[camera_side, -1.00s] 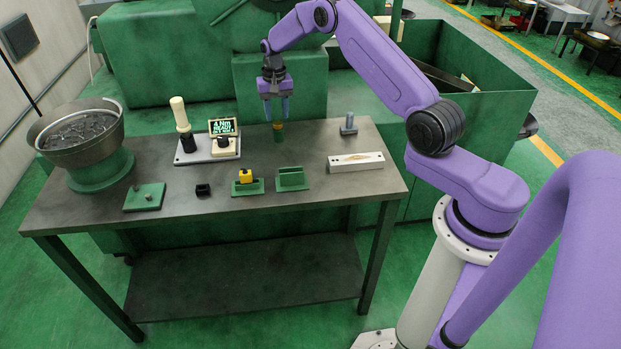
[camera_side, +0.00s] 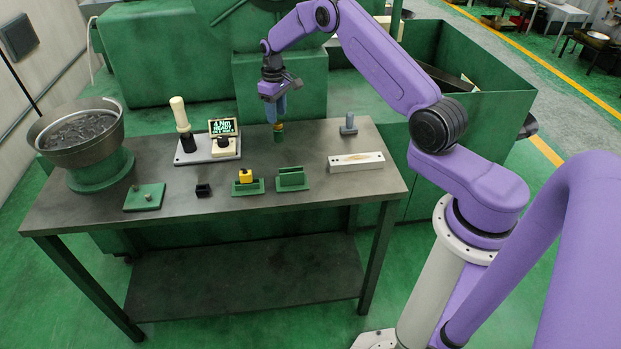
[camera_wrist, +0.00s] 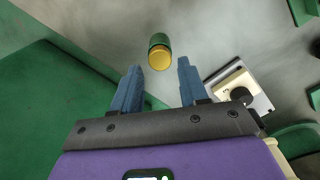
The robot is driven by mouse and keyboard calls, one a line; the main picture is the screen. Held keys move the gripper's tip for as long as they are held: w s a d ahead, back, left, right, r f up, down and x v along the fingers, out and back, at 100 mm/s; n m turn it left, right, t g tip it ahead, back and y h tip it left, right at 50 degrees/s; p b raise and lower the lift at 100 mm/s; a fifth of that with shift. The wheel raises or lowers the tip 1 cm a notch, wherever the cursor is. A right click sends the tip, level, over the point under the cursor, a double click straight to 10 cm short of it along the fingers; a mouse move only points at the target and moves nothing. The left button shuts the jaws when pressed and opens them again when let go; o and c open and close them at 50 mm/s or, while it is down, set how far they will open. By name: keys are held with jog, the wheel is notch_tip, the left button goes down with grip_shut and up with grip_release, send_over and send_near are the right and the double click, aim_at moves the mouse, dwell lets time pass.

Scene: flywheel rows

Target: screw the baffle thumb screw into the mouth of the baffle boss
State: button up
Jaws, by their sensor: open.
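The baffle boss (camera_side: 279,137) is a small green upright cylinder near the back of the table. A brass-yellow round head, which I take for the baffle thumb screw (camera_side: 278,126), sits on its top; how deep it is seated cannot be told. In the wrist view, the yellow screw head (camera_wrist: 159,61) faces the camera with the green boss (camera_wrist: 158,41) behind it. My gripper (camera_side: 276,119) points down over the screw. In the wrist view, the two blue fingers of my gripper (camera_wrist: 159,66) are apart, with nothing held between them.
A driver stand (camera_side: 210,150) with a lit display is left of the boss. A grey bolt-shaped part (camera_side: 348,125) and a pale slotted block (camera_side: 356,162) stand to the right. Green holders (camera_side: 292,180) line the front. A feeder bowl (camera_side: 78,137) is far left.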

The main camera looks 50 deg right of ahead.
aim_at(278, 130)
jog(key=shift+f, duration=0.15)
jog(key=shift+f, duration=1.35)
jog(key=c, duration=0.7)
jog(key=m, duration=0.5)
jog(key=shift+m, duration=0.5)
jog(key=m, duration=0.4)
jog(key=shift+d, duration=0.1)
jog(key=shift+m, duration=0.3)
